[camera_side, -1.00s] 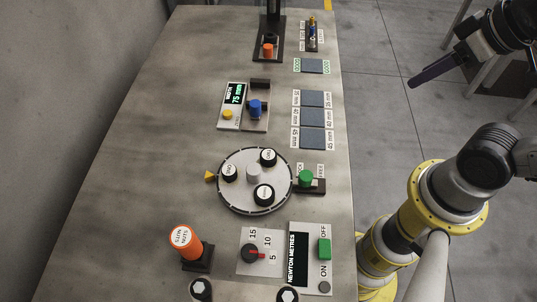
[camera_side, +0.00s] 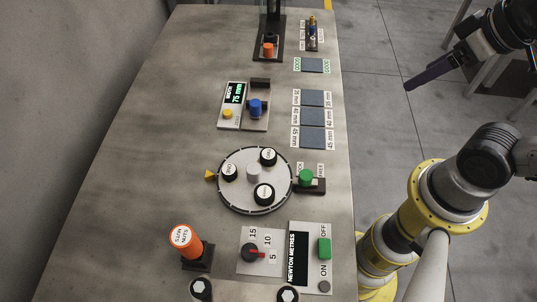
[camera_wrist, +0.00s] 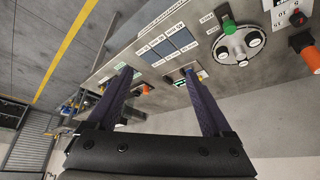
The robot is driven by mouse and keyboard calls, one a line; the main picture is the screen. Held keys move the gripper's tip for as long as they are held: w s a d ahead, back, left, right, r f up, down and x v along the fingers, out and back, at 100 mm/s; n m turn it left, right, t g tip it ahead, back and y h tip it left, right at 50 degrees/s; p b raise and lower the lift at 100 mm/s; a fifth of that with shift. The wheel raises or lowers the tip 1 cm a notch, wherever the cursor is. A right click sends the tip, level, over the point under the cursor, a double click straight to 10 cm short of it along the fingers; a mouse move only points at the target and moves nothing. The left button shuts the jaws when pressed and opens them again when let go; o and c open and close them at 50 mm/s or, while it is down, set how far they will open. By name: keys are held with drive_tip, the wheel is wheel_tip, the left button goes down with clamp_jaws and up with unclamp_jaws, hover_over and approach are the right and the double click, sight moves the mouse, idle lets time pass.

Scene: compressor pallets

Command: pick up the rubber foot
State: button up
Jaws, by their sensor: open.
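A round grey turntable (camera_side: 228,191) lies on the bench and carries three black cylinders with white lettered tops, such as this one (camera_side: 264,194). I cannot tell whether any of them is the rubber foot; no label that I can read names it. The turntable also shows in the wrist view (camera_wrist: 222,52). My gripper (camera_side: 408,87) is off the right side of the bench, over the floor, well away from the turntable. In the wrist view its two dark fingers (camera_wrist: 158,72) stand wide apart with nothing held between them.
The grey bench (camera_side: 130,130) holds an orange-topped post (camera_side: 183,241), a dial panel (camera_side: 260,250), a newton-metre panel (camera_side: 300,262), a blue-knobbed gauge (camera_side: 256,110) and several dark square pads (camera_side: 312,118). A dark stand (camera_side: 268,45) rises at the far end. The bench's left side is clear.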

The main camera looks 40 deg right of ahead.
drive_tip(key=w+a+r+n, duration=0.1)
drive_tip(key=w+r+n, duration=0.35)
drive_tip(key=n, duration=0.25)
drive_tip(key=n+g, duration=0.6)
drive_tip(key=n, duration=0.7)
hover_over(268, 153)
wheel_tip(268, 153, down, 15)
wheel_tip(268, 153, down, 13)
drive_tip(key=shift+s+f, duration=0.1)
drive_tip(key=shift+s, duration=0.05)
drive_tip(key=shift+m, duration=0.3)
clamp_jaws()
